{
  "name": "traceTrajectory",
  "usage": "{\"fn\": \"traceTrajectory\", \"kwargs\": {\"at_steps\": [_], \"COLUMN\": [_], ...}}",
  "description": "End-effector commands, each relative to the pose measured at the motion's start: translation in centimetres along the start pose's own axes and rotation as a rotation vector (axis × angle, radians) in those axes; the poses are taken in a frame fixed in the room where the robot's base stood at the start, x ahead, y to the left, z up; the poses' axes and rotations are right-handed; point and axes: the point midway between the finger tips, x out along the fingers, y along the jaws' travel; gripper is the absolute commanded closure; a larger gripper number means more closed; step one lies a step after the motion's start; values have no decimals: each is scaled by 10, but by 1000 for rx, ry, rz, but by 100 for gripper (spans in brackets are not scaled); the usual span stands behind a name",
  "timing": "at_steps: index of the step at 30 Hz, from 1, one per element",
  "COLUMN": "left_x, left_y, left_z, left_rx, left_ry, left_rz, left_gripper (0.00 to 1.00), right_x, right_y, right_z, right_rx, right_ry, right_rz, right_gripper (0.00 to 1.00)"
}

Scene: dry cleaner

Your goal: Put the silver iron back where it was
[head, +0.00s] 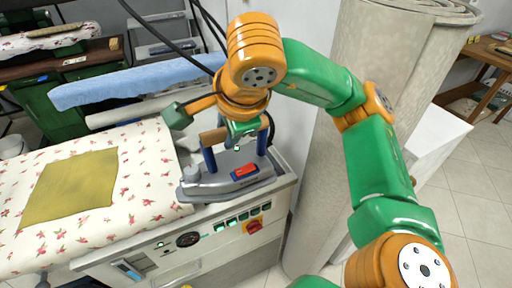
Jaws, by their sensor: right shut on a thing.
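The silver iron (216,184) has a pale grey metal body, blue posts, a wooden handle and a red switch. It is level at the grey right end (284,185) of the ironing station, beside the floral board (140,170). I cannot tell whether it rests on that surface or is just above it. My right gripper (240,131) is above the iron, shut on its handle; the wrist and fingers partly hide the handle. My left gripper is not in view.
An olive cloth (70,186) lies on the floral board. A control panel with a red switch (254,227) faces the front. A blue padded board (140,82) is behind. Large pale rolls (345,150) stand close on the right. Dark cables hang near my wrist.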

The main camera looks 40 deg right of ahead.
Motion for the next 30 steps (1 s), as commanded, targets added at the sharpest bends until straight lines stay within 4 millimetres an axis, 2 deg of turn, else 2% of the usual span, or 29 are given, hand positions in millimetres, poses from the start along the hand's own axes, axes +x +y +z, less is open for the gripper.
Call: {"fn": "traceTrajectory", "kwargs": {"at_steps": [5, 11, 18, 24, 30], "left_x": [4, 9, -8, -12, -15], "left_y": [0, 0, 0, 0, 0], "left_z": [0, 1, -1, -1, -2], "left_rx": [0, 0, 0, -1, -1], "left_ry": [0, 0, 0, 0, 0], "left_rz": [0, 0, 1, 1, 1], "left_gripper": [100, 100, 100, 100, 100], "right_x": [10, 36, 70, 110, 134], "right_y": [-6, -21, -47, -49, -51], "right_z": [-6, -24, -50, -63, -70], "right_rx": [9, 11, 9, 8, 5], "right_ry": [-4, -1, 3, 0, -3], "right_rz": [-6, -3, -5, -6, -9], "right_gripper": [100, 100, 100, 100, 100]}}
